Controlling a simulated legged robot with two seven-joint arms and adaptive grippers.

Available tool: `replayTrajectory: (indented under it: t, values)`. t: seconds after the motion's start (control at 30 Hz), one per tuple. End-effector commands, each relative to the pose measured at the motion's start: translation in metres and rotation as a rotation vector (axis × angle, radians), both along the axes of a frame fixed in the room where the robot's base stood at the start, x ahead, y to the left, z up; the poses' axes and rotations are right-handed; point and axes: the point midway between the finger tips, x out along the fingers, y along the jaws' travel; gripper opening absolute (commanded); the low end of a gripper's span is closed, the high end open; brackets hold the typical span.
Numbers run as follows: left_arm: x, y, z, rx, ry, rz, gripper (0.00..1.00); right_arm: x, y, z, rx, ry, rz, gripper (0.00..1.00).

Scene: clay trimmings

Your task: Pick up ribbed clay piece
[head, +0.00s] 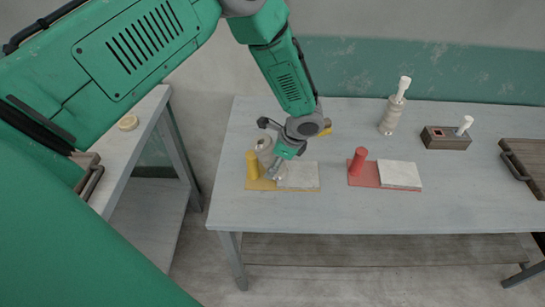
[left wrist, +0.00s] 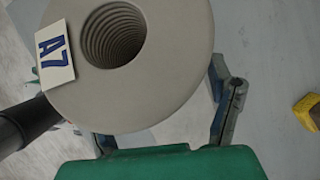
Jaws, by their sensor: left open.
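A grey round clay piece (left wrist: 175,75) with a ribbed hole and a white tag marked A7 (left wrist: 54,55) fills the upper left of the left wrist view. In the head view a pale grey piece (head: 264,146), likely the same one, stands beside the yellow cylinder, partly hidden by my wrist. My left gripper (head: 276,172) is open, low over the yellow board and close to the piece. In the left wrist view one finger (left wrist: 229,100) shows right of the piece; the other is mostly hidden. I cannot tell whether they touch. My right gripper is out of view.
A yellow board (head: 258,185) bears a yellow cylinder (head: 252,164) and a pale slab (head: 299,175). A red board (head: 385,187) has a red cylinder (head: 358,162) and slab (head: 400,174). Behind are a white-topped bottle (head: 393,113) and brown block (head: 440,138); a wooden tray (head: 526,160) is right.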

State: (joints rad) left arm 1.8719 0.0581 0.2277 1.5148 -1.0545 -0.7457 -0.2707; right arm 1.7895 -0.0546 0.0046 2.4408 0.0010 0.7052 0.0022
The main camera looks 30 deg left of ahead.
Motion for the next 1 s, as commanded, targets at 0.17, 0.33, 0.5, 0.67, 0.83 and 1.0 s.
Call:
replayTrajectory:
  t: [0.17, 0.33, 0.5, 0.67, 0.83, 1.0]
  values:
    - [0.0, 0.0, 0.001, 0.0, 0.0, 0.0, 0.47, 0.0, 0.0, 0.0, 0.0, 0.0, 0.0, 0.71]
    - [0.001, 0.0, 0.001, 0.001, -0.001, 0.0, 0.0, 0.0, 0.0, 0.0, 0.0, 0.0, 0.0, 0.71]
    - [0.001, 0.0, 0.001, 0.001, -0.001, 0.0, 0.0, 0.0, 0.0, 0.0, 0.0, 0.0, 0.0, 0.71]
    - [0.002, 0.0, 0.013, 0.001, -0.003, -0.002, 0.0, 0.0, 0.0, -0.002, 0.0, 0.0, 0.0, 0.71]
    - [0.002, 0.0, 0.044, 0.002, -0.006, -0.001, 0.0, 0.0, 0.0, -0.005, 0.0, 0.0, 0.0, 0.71]
    - [0.001, 0.0, 0.076, 0.002, -0.005, -0.001, 0.0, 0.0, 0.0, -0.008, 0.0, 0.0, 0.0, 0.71]
